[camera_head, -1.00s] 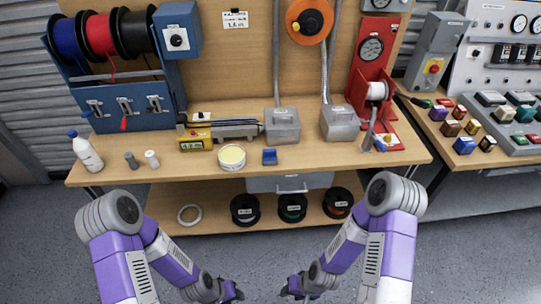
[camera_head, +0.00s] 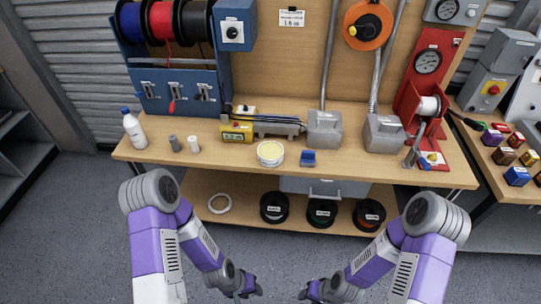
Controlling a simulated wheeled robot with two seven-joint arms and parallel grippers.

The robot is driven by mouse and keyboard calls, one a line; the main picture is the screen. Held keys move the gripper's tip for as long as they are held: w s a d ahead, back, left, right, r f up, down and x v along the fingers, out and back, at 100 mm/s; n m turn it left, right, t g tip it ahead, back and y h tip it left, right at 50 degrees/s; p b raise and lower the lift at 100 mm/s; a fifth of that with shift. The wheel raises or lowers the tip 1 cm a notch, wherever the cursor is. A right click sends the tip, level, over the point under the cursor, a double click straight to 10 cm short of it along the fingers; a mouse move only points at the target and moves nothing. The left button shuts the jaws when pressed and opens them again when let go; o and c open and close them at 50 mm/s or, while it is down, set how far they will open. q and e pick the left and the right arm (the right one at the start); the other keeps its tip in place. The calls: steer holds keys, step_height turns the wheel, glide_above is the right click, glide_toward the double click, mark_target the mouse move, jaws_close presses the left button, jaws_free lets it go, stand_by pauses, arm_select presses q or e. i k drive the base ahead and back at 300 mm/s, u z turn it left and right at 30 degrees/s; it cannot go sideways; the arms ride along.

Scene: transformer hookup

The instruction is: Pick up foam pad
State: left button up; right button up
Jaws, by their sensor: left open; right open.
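No thing in view is plainly marked as a foam pad. A small blue block (camera_head: 308,158) lies near the front edge of the wooden bench, and a round white tub with a pale yellow top (camera_head: 270,153) stands just left of it. I cannot tell for sure which, if either, is the pad. My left gripper (camera_head: 252,291) and my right gripper (camera_head: 306,293) are low in front of the bench, below the tabletop and apart from everything on it. Both are open and appear empty; their fingertips are small and dark.
The wooden bench (camera_head: 350,172) also bears a white bottle (camera_head: 134,128), grey and white small cylinders (camera_head: 175,143), a yellow device (camera_head: 237,132) and grey metal boxes (camera_head: 324,130). Black spools (camera_head: 274,208) and a white ring (camera_head: 220,204) sit on the lower shelf. Open floor lies in front.

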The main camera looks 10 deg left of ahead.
mark_target(307, 158)
steer(key=z, duration=1.95)
steer(key=i, duration=1.2)
steer(key=u, duration=2.2)
